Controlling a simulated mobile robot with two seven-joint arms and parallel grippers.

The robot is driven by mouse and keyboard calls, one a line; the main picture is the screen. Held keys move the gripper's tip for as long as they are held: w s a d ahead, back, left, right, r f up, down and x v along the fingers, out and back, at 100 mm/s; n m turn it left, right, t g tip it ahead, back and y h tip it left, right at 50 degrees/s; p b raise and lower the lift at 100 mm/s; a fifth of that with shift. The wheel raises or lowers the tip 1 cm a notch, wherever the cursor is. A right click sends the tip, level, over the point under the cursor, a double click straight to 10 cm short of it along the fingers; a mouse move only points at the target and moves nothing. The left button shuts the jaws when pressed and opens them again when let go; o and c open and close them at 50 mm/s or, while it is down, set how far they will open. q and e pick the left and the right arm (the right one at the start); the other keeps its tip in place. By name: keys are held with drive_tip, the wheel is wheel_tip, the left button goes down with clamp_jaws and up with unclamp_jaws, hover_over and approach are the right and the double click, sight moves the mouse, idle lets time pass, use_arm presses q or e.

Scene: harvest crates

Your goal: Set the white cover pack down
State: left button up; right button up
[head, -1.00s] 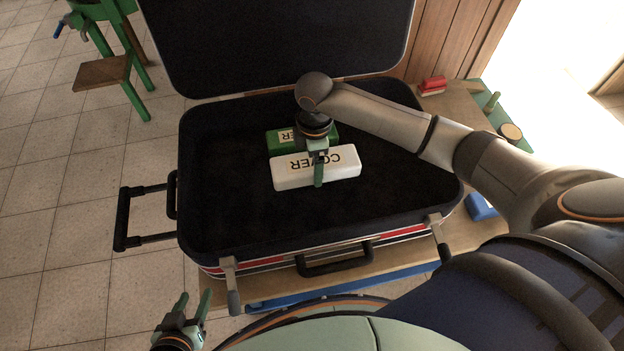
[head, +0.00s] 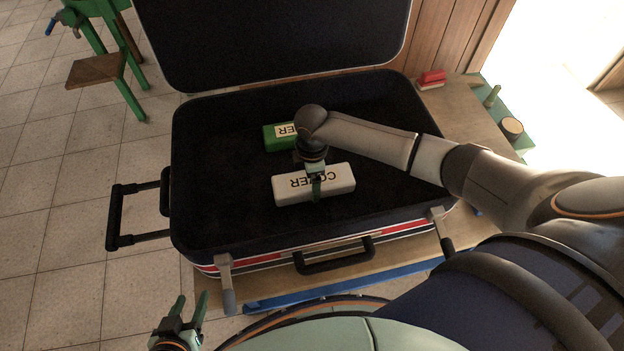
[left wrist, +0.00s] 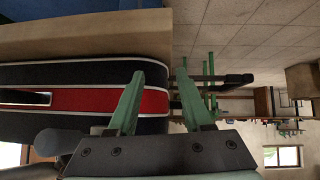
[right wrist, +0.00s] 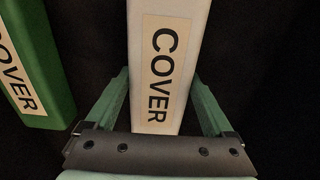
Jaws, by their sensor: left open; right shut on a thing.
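The white cover pack (head: 340,178) is a white box with a COVER label, inside the open black suitcase (head: 200,215). My right gripper (head: 316,190) is shut across the pack's middle from above. The right wrist view shows the pack (right wrist: 190,50) between the two green fingers (right wrist: 164,105). I cannot tell whether the pack touches the suitcase floor. A green cover pack (head: 277,138) lies behind it in the suitcase, partly hidden by my right wrist; it also shows in the right wrist view (right wrist: 30,60). My left gripper (head: 190,305) is open and empty, outside the suitcase at the front left.
The suitcase lies on a wooden table (head: 460,110), its lid (head: 280,40) raised at the back. A red object (head: 432,77) and a round-topped item (head: 511,128) stand at the right. The suitcase floor left of the packs is bare.

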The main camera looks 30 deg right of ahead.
drive_tip(key=o, duration=1.4)
drive_tip(key=shift+f, duration=0.15)
use_arm(q)
wheel_tip(320, 180, up, 2)
drive_tip(key=p, duration=0.3)
drive_tip(key=shift+d, duration=0.15)
drive_tip(key=shift+w+r, duration=0.25)
use_arm(e)
drive_tip(key=shift+r, duration=6.2)
use_arm(q)
drive_tip(key=shift+d, duration=0.1)
